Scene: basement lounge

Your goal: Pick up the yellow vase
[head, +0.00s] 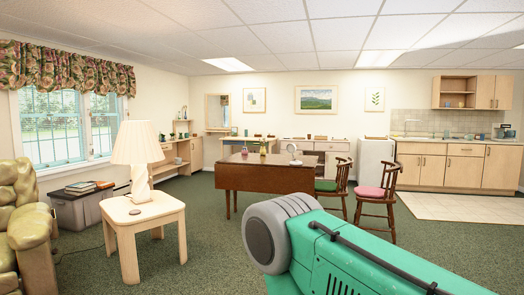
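No yellow vase can be made out for sure. Two small vase-like items stand on the dark wooden drop-leaf table (266,179) in the middle of the room. A green and grey link of my own arm fills the lower right of the head view. Neither of my grippers shows.
Two wooden chairs, one with a green seat (326,186) and one with a pink seat (370,192), stand right of the table. A side table (118,215) with a white lamp (137,150) and an armchair (30,218) are at left. Green carpet (215,250) is open in front.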

